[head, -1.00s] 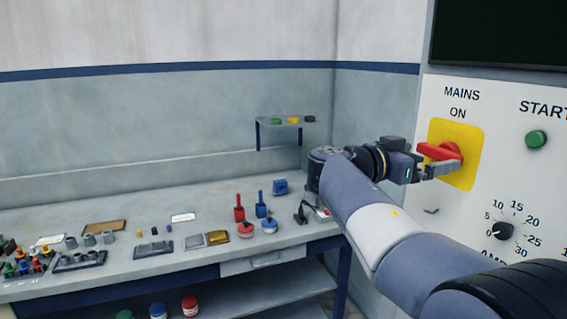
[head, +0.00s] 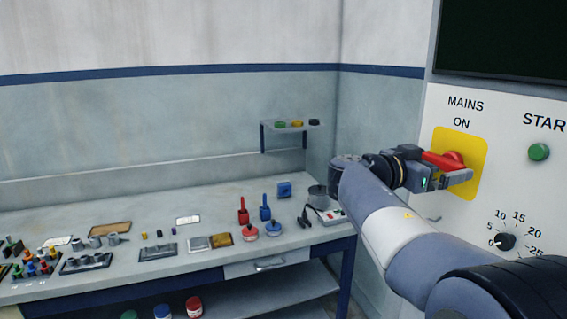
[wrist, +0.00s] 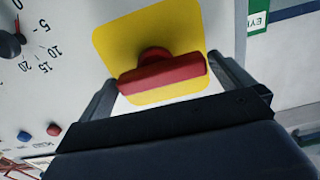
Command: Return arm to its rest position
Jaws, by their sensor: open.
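The red mains switch handle (head: 444,160) sits on a yellow plate (head: 472,150) on the panel at the right of the head view. In the wrist view the red handle (wrist: 165,76) lies across the yellow plate (wrist: 120,40). My gripper (head: 455,170) is at the switch with its arm stretched out towards the panel. In the wrist view my gripper (wrist: 163,85) is open, with one finger at each end of the handle. Whether a finger touches the handle I cannot tell.
The panel also has a green button (head: 539,152) and a dial (head: 505,242). Below and left of my arm is a workbench (head: 110,205) with bottles, blocks and small parts. A small shelf (head: 290,126) stands at its back. The space above the bench is clear.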

